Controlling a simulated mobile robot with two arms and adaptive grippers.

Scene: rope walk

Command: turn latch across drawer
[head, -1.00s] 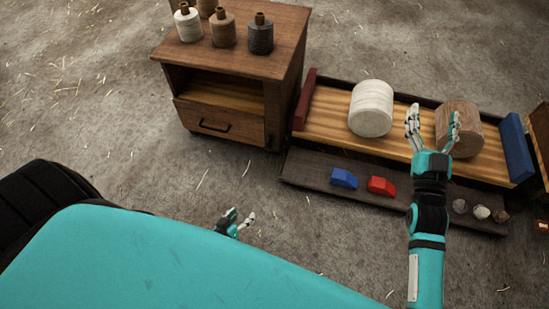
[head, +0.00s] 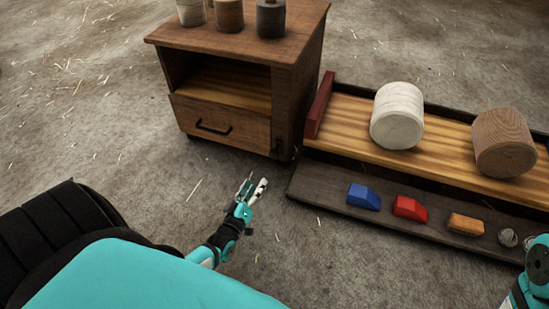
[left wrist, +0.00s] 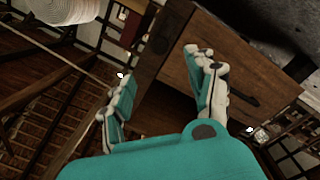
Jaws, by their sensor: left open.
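The wooden drawer (head: 222,122) sits shut in the lower part of a brown cabinet, with a dark bar handle (head: 213,129) on its front. A small dark latch (head: 277,148) is on the front post right of the drawer; it looks upright and not across the drawer front. My left gripper (head: 254,188) is open and empty, low in front of the cabinet and apart from it. In the left wrist view its open fingers (left wrist: 165,92) face the drawer front (left wrist: 180,70), whose handle (left wrist: 236,86) shows beyond the right finger.
A low rack (head: 350,135) with a white drum (head: 397,115) and a brown drum (head: 503,143) stands right of the cabinet. Its front board (head: 330,192) holds a blue block (head: 363,197), a red block (head: 410,208) and other pieces. Floor before the cabinet is clear.

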